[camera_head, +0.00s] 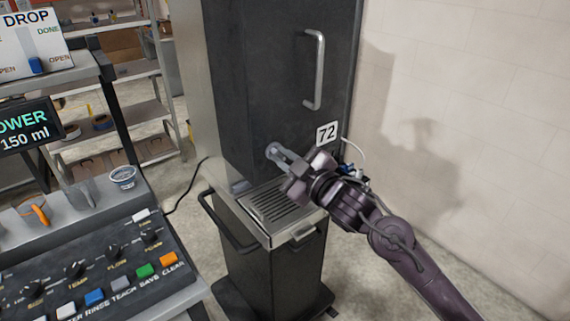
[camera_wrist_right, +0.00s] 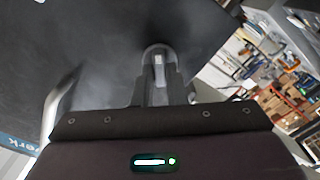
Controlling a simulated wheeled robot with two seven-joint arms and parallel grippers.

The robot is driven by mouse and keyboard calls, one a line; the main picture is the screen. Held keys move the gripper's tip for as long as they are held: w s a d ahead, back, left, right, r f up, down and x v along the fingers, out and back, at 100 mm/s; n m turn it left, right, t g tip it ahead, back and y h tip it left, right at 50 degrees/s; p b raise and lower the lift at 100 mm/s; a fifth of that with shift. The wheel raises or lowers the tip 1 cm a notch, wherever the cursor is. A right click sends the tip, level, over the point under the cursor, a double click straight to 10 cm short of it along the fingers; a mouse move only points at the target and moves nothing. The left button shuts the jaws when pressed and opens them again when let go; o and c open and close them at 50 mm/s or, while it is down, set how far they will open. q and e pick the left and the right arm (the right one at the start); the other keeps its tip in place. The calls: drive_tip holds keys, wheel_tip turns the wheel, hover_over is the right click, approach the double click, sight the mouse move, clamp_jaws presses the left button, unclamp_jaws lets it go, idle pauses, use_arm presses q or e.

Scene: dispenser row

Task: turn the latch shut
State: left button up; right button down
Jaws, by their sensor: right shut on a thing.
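The latch (camera_head: 273,150) is a small grey metal piece low on the front of the tall dark dispenser cabinet (camera_head: 270,80), left of the "72" label. My right gripper (camera_head: 285,160) is at the latch, its fingers shut on it. In the right wrist view the latch (camera_wrist_right: 158,62) shows as a rounded grey piece with a light strip, between the fingers (camera_wrist_right: 162,92). The fingers hide part of the latch, so its exact turn is hard to tell. My left gripper is not in view.
A long vertical handle (camera_head: 315,70) stands out from the cabinet door above the latch. A slotted drip tray (camera_head: 278,207) juts out below my right gripper. A control panel (camera_head: 100,270) with knobs and coloured buttons is at the left. A pale wall (camera_head: 480,120) is at the right.

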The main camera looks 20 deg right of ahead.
drive_tip(key=n+b, duration=0.1)
drive_tip(key=n, duration=0.1)
drive_tip(key=n+b, duration=0.3)
drive_tip(key=shift+f+n, duration=0.25)
drive_tip(key=shift+n, duration=0.05)
drive_tip(key=n+b, duration=0.3)
drive_tip(key=n, duration=0.1)
drive_tip(key=shift+a+n+b, duration=0.1)
drive_tip(key=shift+n+b, duration=0.2)
drive_tip(key=shift+b, duration=0.05)
drive_tip(key=c, duration=1.5)
unclamp_jaws()
drive_tip(key=shift+o, duration=0.2)
drive_tip(key=shift+s, duration=0.15)
